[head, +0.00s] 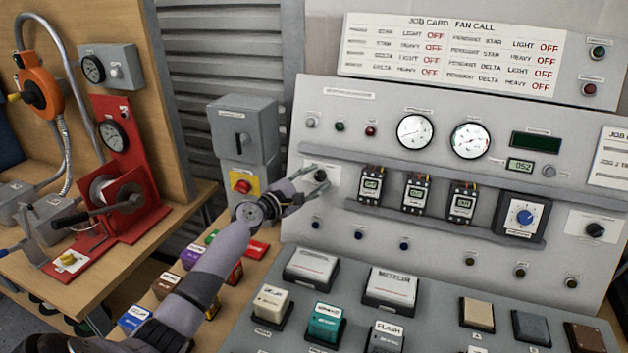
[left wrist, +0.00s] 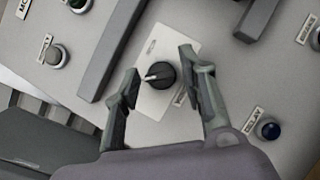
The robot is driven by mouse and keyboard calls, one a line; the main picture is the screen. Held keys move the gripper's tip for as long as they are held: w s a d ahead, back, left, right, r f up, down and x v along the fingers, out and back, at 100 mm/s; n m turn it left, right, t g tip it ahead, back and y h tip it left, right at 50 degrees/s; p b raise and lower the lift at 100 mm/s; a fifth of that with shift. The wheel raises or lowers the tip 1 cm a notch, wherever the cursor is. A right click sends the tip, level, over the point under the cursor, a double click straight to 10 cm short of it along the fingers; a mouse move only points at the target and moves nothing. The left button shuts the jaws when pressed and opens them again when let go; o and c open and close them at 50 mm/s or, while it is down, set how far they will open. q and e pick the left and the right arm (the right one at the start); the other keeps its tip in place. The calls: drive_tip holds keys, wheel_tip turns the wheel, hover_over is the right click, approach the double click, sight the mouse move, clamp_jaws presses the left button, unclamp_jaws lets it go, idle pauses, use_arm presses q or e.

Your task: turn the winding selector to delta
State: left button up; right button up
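A black rotary knob (left wrist: 161,75) with a white pointer sits on a white plate on the sloped panel. I take it for the winding selector, but its label is too small to read. In the left wrist view the pointer is toward the left. In the head view the knob (head: 320,176) is partly hidden by my left gripper (head: 321,180). My left gripper (left wrist: 158,68) is open, with one finger on each side of the knob. A gap shows between each finger and the knob. My right gripper is not in view.
A similar black knob (head: 596,229) and a blue dial (head: 525,217) are on the panel's right side. A grey shelf (head: 420,223) with several contactors runs right of the gripper. A switch box (head: 243,135) with a red button stands left.

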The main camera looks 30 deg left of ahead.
use_arm(q)
clamp_jaws()
drive_tip(key=shift+m, duration=0.4)
drive_tip(key=m+g+h, duration=0.1)
drive_tip(key=m, duration=0.2)
drive_tip(key=shift+a+r+g, duration=0.1)
drive_tip(key=shift+r+g, duration=0.05)
drive_tip(key=shift+g, duration=0.25)
drive_tip(key=m+g+p, duration=0.1)
drive_tip(key=m, duration=0.2)
drive_tip(key=shift+r+h, duration=0.15)
drive_tip(key=shift+h, duration=0.15)
drive_tip(key=m+g+p, duration=0.1)
drive_tip(key=m, duration=0.1)
drive_tip(key=m+g+p, duration=0.1)
drive_tip(key=m, duration=0.1)
drive_tip(key=shift+r+g+p, duration=0.2)
drive_tip(key=shift+g+p, duration=0.1)
drive_tip(key=shift+p, duration=0.1)
drive_tip(key=m+g+y+p, duration=0.1)
drive_tip(key=m+p, duration=0.2)
drive_tip(key=shift+w+m+g+p, duration=0.1)
drive_tip(key=shift+m+g+p, duration=0.2)
drive_tip(key=shift+g, duration=0.1)
drive_tip(key=shift+f+m+y+p, duration=0.1)
drive_tip(key=shift+m+y+p, duration=0.2)
drive_tip(key=shift+m, duration=0.1)
drive_tip(key=shift+f, duration=0.1)
